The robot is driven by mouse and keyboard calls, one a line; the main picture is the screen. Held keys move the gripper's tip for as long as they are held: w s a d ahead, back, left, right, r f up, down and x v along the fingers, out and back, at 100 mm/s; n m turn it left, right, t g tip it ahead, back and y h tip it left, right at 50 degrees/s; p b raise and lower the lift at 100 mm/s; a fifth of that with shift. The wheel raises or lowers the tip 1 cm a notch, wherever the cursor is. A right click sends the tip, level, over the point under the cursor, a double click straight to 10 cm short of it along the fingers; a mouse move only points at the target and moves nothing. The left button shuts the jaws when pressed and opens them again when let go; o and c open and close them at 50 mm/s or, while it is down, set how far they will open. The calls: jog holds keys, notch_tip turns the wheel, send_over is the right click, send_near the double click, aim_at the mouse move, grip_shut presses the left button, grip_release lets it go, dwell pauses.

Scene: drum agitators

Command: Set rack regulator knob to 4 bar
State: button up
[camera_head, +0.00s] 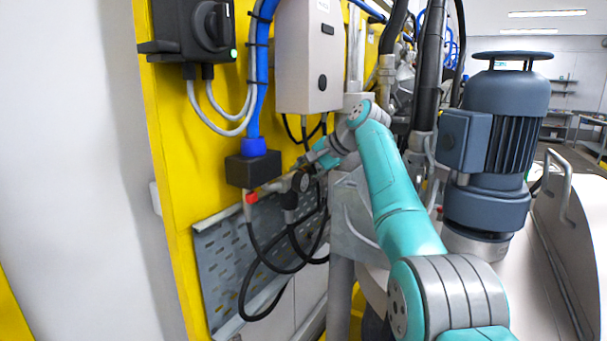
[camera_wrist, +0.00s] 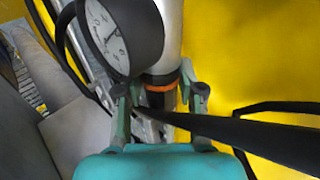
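The rack regulator shows in the wrist view as a pale metal body with an orange ring (camera_wrist: 160,88) above a dark regulator knob (camera_wrist: 161,101). A round black gauge (camera_wrist: 110,32) with a white dial sits beside it. Its needle points to the upper right, but its figures are too small to read. My gripper (camera_wrist: 161,92) is open, with one finger on each side of the knob's end; I cannot tell whether either finger touches it. In the head view my gripper (camera_head: 318,157) is small, just above the gauge (camera_head: 302,182), and the knob is hard to make out.
A black hose (camera_wrist: 250,132) crosses in front of my right finger. In the head view, black hoses (camera_head: 275,268) loop below the regulator. A red part (camera_head: 251,198) and a black block (camera_head: 253,168) are to the left. A grey box (camera_head: 309,58) hangs above; a blue motor (camera_head: 495,140) stands right.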

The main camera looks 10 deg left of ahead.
jog(key=shift+c, duration=0.7)
jog(key=shift+r, duration=0.1)
jog(key=shift+h, duration=0.4)
jog(key=o, duration=1.1)
jog(key=shift+o, duration=0.2)
jog(key=v, duration=1.2)
jog(key=shift+w, duration=0.15)
